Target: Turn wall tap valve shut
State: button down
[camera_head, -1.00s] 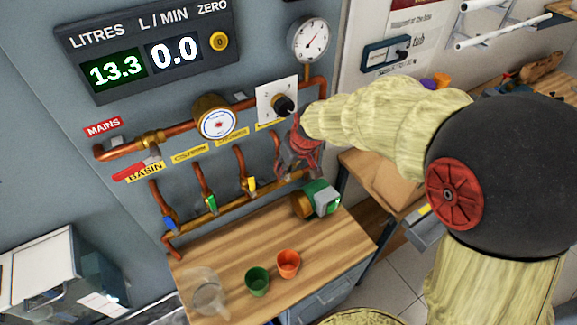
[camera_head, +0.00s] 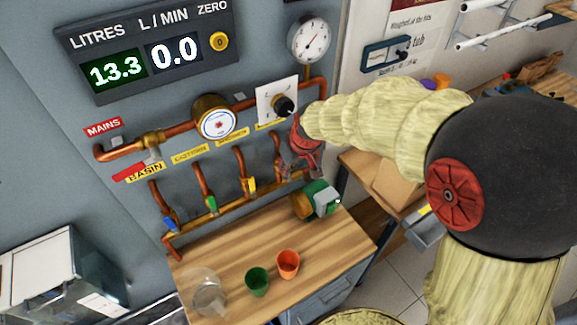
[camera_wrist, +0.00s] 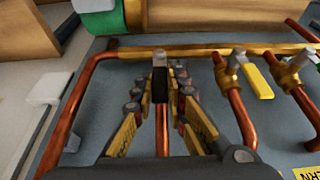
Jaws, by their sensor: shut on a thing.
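The row of wall taps hangs on the copper pipework, with a blue lever (camera_head: 170,223), a green lever (camera_head: 211,203) and a yellow lever (camera_head: 251,185). The yellow lever also shows in the wrist view (camera_wrist: 257,82). My gripper (camera_head: 291,170) is at the rightmost tap, mostly covering it. In the wrist view my gripper's fingers (camera_wrist: 160,82) close around a narrow dark handle (camera_wrist: 160,64) below the brass pipe. The flow display (camera_head: 175,53) reads 0.0 and the litres display (camera_head: 117,71) reads 13.3.
A wooden bench (camera_head: 235,248) below holds a clear jug (camera_head: 208,292), a green cup (camera_head: 257,281), an orange cup (camera_head: 288,263) and a green-and-brass fitting (camera_head: 321,197). A dial knob (camera_head: 284,105) and pressure gauge (camera_head: 310,40) are above my gripper.

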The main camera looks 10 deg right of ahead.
jog(key=shift+d+f, duration=0.1)
jog(key=shift+d, duration=0.05)
dwell(0.3)
jog(key=w+d+f+m+g+y+b, duration=0.2)
jog(key=d+f+m+g+y+b, duration=0.1)
jog(key=y+b, duration=0.6)
jog(key=shift+w+d+f+m+g+y, duration=0.15)
jog(key=shift+d+f+m+g+y, duration=0.2)
jog(key=shift+d+f+y, duration=1.25)
jog(key=shift+a+r+y, duration=0.45)
jog(key=shift+r+y, duration=0.25)
jog(key=shift+r, duration=0.05)
jog(key=c, duration=1.8)
grip_release()
jog(key=shift+o, duration=0.2)
jog(key=shift+r, duration=0.1)
